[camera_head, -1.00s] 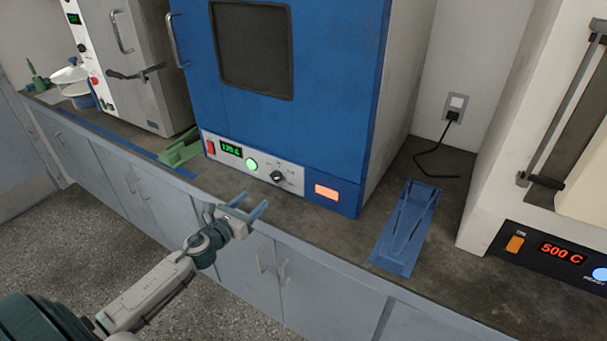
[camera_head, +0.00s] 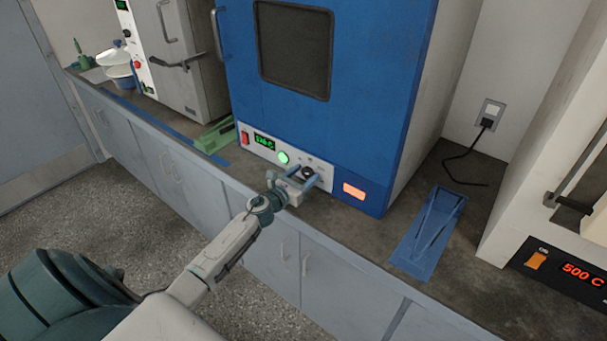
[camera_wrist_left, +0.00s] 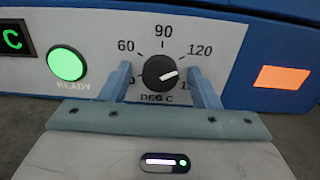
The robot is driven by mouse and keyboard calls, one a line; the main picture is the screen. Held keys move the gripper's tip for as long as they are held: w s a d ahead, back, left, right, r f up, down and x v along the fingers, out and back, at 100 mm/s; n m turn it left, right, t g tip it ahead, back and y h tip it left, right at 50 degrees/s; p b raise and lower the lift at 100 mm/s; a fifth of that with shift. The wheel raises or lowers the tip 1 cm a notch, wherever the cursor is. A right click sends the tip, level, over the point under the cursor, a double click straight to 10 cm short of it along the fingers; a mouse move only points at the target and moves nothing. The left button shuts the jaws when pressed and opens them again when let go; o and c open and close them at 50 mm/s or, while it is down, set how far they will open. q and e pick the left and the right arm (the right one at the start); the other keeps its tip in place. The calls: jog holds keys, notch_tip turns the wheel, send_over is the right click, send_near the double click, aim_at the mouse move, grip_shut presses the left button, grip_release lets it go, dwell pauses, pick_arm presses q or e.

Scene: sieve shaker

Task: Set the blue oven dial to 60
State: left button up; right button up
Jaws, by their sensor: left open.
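The blue oven (camera_head: 345,110) stands on the counter with a pale control panel low on its front. Its black dial (camera_wrist_left: 160,72) has a white pointer mark aimed right and slightly up, just below the 120 label. The 60 label is at the dial's upper left, and 90 is above it. My left gripper (camera_head: 303,175) is open in front of the panel, its blue fingers on either side of the dial, apparently clear of it. In the head view the dial is partly hidden by the gripper. My right gripper is not in view.
A lit green READY button (camera_wrist_left: 67,63) is left of the dial, beside a green display (camera_head: 264,142). A blue holder (camera_head: 428,230) lies on the counter, and a white furnace showing 500 C stands further right.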

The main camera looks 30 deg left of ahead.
pick_arm(q)
jog(key=c, duration=1)
